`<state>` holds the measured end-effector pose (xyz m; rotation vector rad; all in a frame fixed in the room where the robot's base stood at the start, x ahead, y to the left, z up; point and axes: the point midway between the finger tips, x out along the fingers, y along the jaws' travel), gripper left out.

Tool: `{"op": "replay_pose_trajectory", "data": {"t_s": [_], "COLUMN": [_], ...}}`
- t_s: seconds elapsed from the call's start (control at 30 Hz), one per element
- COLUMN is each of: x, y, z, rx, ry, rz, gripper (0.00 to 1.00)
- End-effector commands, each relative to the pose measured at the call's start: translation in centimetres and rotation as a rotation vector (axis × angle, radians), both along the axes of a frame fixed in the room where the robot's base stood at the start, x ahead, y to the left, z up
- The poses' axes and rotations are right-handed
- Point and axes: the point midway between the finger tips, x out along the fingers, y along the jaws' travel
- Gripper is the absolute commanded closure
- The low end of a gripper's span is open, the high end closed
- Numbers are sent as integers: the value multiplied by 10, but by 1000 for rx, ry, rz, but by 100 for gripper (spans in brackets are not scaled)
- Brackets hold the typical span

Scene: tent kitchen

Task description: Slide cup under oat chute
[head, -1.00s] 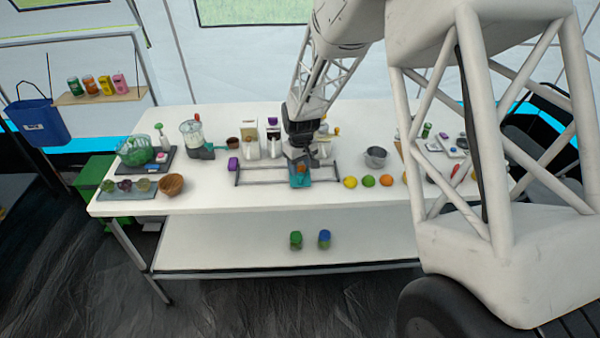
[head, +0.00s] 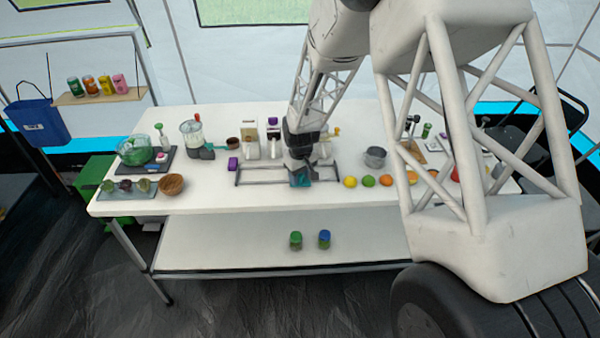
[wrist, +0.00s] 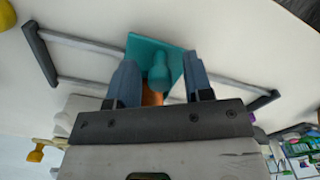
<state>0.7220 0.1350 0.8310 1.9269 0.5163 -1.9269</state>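A teal sliding carriage (head: 306,182) sits on the grey rail frame (head: 258,183) in front of the dispensers, toward the frame's right part. In the wrist view the carriage (wrist: 137,45) carries an upright teal knob (wrist: 158,72). An orange piece, probably the cup (wrist: 152,98), shows only partly behind the knob. My gripper (wrist: 160,78) is open, one finger on each side of the knob, with gaps visible; it also shows low over the carriage in the head view (head: 300,172). Two dispensers, a beige one (head: 250,140) and a purple-topped one (head: 273,138), stand behind the rails; I cannot tell which holds oats.
A wooden bowl (head: 172,184) and a blender (head: 194,138) stand left. The table's front strip is clear.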

Motion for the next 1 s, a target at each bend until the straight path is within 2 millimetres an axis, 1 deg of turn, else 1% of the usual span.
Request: {"op": "replay_pose_trajectory", "data": {"t_s": [0.03,0.2,0.23,0.43,0.57,1.0], "x": [0,0,0,0,0,0], "y": [0,0,0,1,5,30], "z": [0,0,0,0,0,0], "rx": [0,0,0,0,0,0], "ry": [0,0,0,0,0,0], "rz": [0,0,0,0,1,2], "gripper": [62,88,90,90,90,90]}}
